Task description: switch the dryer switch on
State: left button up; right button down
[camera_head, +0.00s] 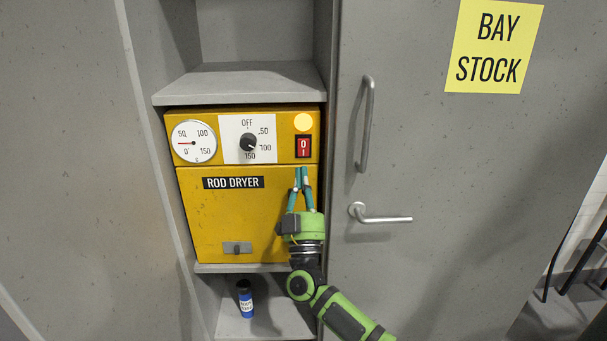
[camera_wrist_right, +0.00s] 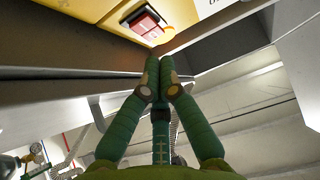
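The dryer switch (camera_head: 304,147) is a red rocker marked 0 above and I below, on the right of the yellow rod dryer's (camera_head: 223,222) front panel. It also shows in the right wrist view (camera_wrist_right: 145,22), ahead of the fingertips. I cannot tell which way the rocker is tilted. My right gripper (camera_head: 302,171) points up, its fingertips just below the switch in the head view. In the right wrist view its green fingers (camera_wrist_right: 159,64) meet at the tips, with nothing held; a small gap to the switch shows. My left gripper is out of view.
A pale yellow round lamp (camera_head: 303,122) sits above the switch. A black dial knob (camera_head: 248,142) and a white gauge (camera_head: 194,142) are to its left. A shelf (camera_head: 240,82) overhangs the dryer. A grey door with a lever handle (camera_head: 380,215) stands right. A blue bottle (camera_head: 245,299) is below.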

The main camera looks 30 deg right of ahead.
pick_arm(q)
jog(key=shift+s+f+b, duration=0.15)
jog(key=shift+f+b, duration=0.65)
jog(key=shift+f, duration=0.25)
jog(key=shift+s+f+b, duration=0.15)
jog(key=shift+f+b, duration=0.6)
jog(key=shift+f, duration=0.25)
pick_arm(e)
jog(key=f+v, duration=0.1)
jog(key=v, duration=0.8)
jog(key=shift+w+d, duration=0.2)
jog(key=shift+w, duration=0.1)
